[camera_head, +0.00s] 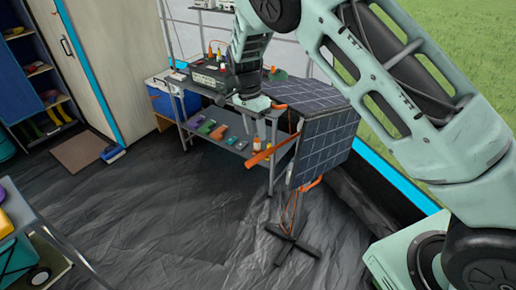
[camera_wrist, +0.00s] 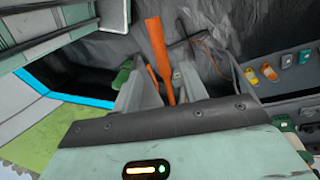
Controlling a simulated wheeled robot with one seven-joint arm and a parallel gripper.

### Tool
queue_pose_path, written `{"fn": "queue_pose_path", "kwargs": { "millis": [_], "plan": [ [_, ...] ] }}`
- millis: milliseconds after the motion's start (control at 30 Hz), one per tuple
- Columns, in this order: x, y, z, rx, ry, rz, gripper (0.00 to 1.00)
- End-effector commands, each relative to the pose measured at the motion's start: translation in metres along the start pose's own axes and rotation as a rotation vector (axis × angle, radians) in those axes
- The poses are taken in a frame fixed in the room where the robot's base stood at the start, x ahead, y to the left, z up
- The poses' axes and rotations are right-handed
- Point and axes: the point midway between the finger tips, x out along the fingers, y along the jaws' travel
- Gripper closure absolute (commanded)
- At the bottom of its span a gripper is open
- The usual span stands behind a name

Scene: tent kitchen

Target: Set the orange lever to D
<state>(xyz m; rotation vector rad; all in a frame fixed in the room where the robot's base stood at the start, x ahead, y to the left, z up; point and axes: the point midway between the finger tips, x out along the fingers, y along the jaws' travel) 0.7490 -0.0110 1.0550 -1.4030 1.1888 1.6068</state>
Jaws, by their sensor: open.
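The orange lever (camera_head: 264,155) is a long bar slanting down and left from the dark blue solar panel (camera_head: 325,148) on the stand. In the wrist view the orange lever (camera_wrist: 158,45) runs between and beyond my grey fingers. My gripper (camera_head: 261,128) points down just above the lever, left of the panel. In the wrist view my gripper (camera_wrist: 158,78) is open, with one finger on each side of the orange bar. I cannot tell whether either finger touches it. No D marking is legible in either view.
A grey table (camera_head: 205,135) behind carries a dark device and a lower shelf of small coloured items. A blue cooler (camera_head: 165,101) stands beside it. The panel stand's dark feet (camera_head: 295,243) and orange cable lie in front. The dark floor at centre left is clear.

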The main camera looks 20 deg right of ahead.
Motion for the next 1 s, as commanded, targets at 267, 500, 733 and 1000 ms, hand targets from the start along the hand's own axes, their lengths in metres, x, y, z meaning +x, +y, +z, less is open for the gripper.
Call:
{"fn": "queue_pose_path", "kwargs": {
  "millis": [267,500,733,1000],
  "plan": [
    [0.054,0.002,0.000,0.001,-0.001,0.004,0.57],
    [0.080,0.000,0.000,-0.001,-0.001,0.001,0.57],
    [0.084,0.000,0.000,-0.001,-0.001,0.000,0.57],
    [0.084,0.000,0.000,-0.001,-0.001,0.000,0.96]
  ]
}}
